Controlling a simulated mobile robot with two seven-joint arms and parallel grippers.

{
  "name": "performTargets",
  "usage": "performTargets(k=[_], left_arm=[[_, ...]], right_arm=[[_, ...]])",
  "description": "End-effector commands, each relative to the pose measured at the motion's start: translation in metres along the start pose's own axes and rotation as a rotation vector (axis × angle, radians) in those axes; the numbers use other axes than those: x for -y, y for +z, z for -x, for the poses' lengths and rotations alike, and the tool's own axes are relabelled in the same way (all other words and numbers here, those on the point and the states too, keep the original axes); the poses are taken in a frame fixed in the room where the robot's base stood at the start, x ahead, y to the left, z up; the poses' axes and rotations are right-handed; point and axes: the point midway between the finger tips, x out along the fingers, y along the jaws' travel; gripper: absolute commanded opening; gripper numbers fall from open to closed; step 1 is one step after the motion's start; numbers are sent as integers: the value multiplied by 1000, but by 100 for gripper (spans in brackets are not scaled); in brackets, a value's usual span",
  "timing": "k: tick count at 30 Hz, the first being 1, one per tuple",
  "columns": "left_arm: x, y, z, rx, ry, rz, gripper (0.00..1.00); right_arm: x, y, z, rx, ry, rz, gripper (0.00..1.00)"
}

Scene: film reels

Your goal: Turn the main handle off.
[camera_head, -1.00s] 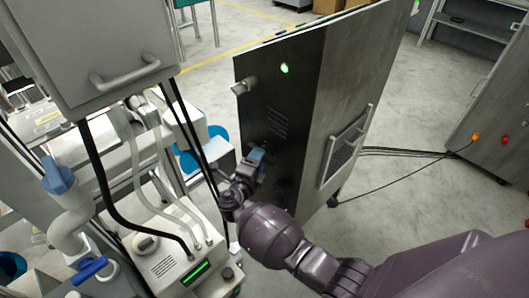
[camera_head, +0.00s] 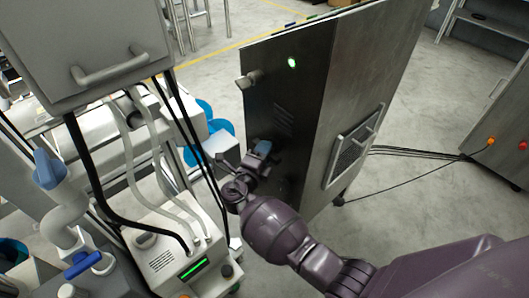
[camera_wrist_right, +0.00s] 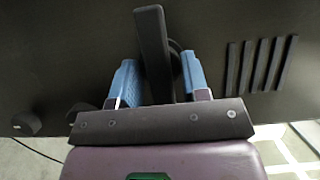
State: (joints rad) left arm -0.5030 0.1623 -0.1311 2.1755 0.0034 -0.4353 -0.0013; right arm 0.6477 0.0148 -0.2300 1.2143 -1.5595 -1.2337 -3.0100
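The main handle (camera_wrist_right: 152,55) appears to be the dark upright lever on the black cabinet front in the right wrist view. It stands between the two blue fingers of my right gripper (camera_wrist_right: 157,82), with gaps on both sides. The gripper is open around it, not clamped. In the head view my right gripper (camera_head: 254,157) is close to the black front of the tall cabinet (camera_head: 300,100); the lever is hardly distinguishable there. A green light (camera_head: 292,63) glows near the cabinet's top. My left gripper is not in view.
A grey knob (camera_head: 249,79) sticks out of the cabinet front above my gripper. A white machine with a green display (camera_head: 194,269) and hanging hoses stands left of my right arm. Cables (camera_head: 400,152) lie on the floor right of the cabinet.

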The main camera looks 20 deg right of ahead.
Motion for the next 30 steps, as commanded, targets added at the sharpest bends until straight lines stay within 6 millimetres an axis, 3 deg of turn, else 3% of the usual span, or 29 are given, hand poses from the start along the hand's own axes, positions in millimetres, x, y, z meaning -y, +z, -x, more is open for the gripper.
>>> performTargets(k=[1,3,16,30], left_arm=[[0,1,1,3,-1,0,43],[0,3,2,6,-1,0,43],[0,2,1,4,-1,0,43],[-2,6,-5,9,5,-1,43]], right_arm=[[0,0,0,0,0,0,29],[0,0,0,0,0,0,18],[0,0,-1,1,-40,-90,19],[-4,0,-1,1,-195,-465,19]])
